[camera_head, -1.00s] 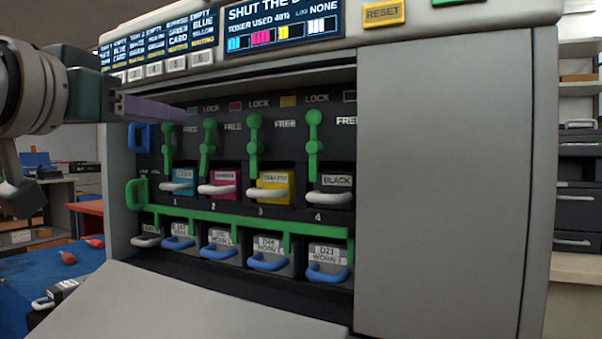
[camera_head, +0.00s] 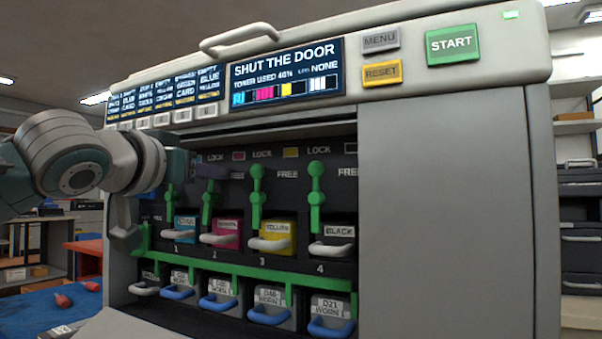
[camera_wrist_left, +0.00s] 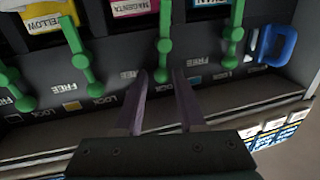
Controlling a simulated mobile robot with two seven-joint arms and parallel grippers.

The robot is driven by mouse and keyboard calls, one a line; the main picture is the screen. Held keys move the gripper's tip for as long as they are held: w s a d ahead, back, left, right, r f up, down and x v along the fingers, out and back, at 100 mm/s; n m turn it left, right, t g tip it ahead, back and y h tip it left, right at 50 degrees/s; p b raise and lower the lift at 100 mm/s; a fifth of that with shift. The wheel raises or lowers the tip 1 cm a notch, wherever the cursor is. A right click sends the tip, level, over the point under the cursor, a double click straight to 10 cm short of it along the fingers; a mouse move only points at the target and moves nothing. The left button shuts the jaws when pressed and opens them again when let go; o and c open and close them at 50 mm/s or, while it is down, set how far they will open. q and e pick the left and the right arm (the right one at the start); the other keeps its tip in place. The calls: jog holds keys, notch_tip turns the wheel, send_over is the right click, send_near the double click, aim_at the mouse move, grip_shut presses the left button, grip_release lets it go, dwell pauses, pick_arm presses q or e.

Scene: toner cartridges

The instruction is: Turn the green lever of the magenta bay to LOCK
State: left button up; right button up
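The magenta bay's green lever (camera_head: 207,205) stands upright above the magenta cartridge (camera_head: 226,232) in slot 2. In the left wrist view, which shows the panel upside down, the lever (camera_wrist_left: 165,45) has its knob at the mouth of my left gripper (camera_wrist_left: 161,76). The purple fingers are apart, one on each side of the knob. I cannot tell whether either touches it. In the head view my left gripper (camera_head: 208,171) covers the lever's top and part of the labels behind. FREE and LOCK labels are printed beside the levers. My right gripper is not in view.
The cyan lever (camera_wrist_left: 232,40) and yellow lever (camera_wrist_left: 80,55) stand close on either side. A green rail (camera_head: 240,264) runs below, over a row of worn cartridges. The screen (camera_head: 287,74) reads SHUT THE DOOR. A blue handle (camera_wrist_left: 278,45) is beyond the cyan lever.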

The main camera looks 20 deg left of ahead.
pick_arm(q)
grip_shut()
dwell(0.3)
jog(key=n+p, duration=0.1)
jog(key=a+n+p, duration=0.1)
jog(key=p, duration=0.1)
jog(key=shift+r+n, duration=0.1)
jog(key=shift+n, duration=0.2)
grip_release()
